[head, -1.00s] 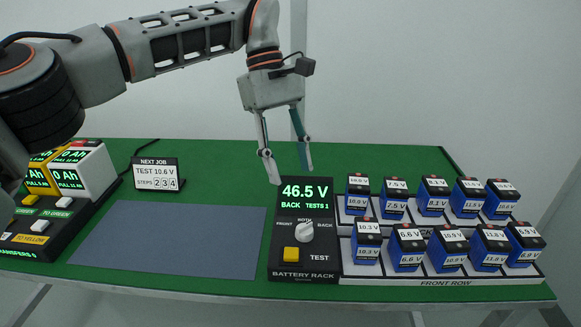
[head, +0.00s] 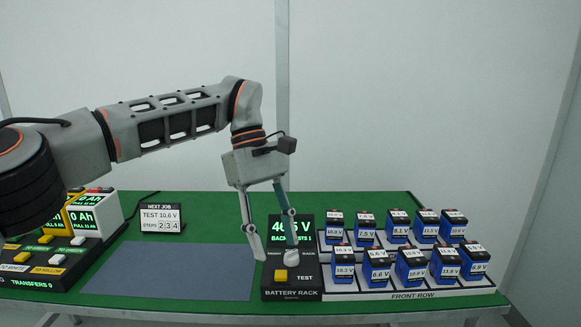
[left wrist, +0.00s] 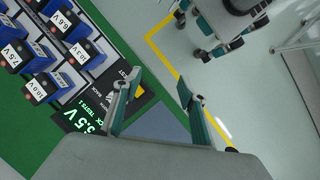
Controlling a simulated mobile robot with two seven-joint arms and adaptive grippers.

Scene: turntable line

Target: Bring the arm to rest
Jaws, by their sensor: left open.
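My left arm reaches in from the left in the head view. Its left gripper (head: 271,252) is open and empty, with its fingers pointing down in front of the battery rack's test panel (head: 291,293). One finger partly covers the panel's display. In the left wrist view the two fingers of the left gripper (left wrist: 160,95) stand apart with nothing between them. The panel has a yellow button (head: 280,275) and a white round knob (head: 291,257). My right gripper is not in view.
Blue batteries stand in two rows on the white rack (head: 407,296) at the right. A grey mat (head: 165,272) lies bare left of the panel. A job sign (head: 160,219) stands behind it. A transfer console (head: 50,265) with meters is at the left.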

